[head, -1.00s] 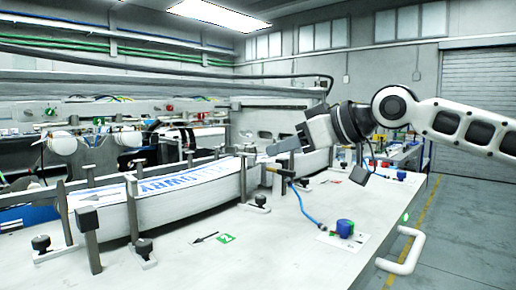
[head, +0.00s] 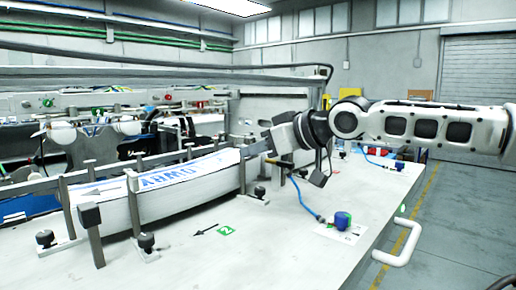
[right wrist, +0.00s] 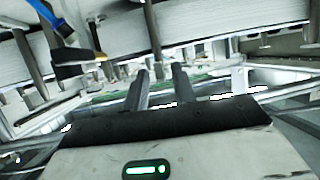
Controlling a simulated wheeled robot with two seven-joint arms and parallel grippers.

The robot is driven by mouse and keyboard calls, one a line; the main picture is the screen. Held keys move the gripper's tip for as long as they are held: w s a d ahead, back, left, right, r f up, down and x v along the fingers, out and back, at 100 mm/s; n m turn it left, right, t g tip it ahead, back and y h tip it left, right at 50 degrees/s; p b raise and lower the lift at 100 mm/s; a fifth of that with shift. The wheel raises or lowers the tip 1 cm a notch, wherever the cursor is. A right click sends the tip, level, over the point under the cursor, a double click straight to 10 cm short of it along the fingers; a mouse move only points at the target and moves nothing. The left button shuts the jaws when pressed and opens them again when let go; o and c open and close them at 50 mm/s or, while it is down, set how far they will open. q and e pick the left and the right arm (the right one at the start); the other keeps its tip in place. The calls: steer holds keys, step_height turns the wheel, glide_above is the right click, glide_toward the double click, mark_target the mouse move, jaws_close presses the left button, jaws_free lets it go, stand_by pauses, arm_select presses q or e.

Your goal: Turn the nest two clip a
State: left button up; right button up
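The nest marked with a green "2" label (head: 226,231) holds a long curved stack of white label sheets (head: 185,200) with blue lettering, between upright metal posts. Several black knobs on small feet stand along its front, such as one (head: 146,240) near the middle and one (head: 260,191) at the right end. I cannot tell which part is clip a. My right gripper (head: 257,150) is over the right end of the stack, pointing left. In the right wrist view its two fingers (right wrist: 160,90) stand apart with nothing between them. My left gripper is not in view.
A white handle (head: 402,243) sticks out at the table's right edge. The table front is mostly clear.

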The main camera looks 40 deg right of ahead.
jaws_close()
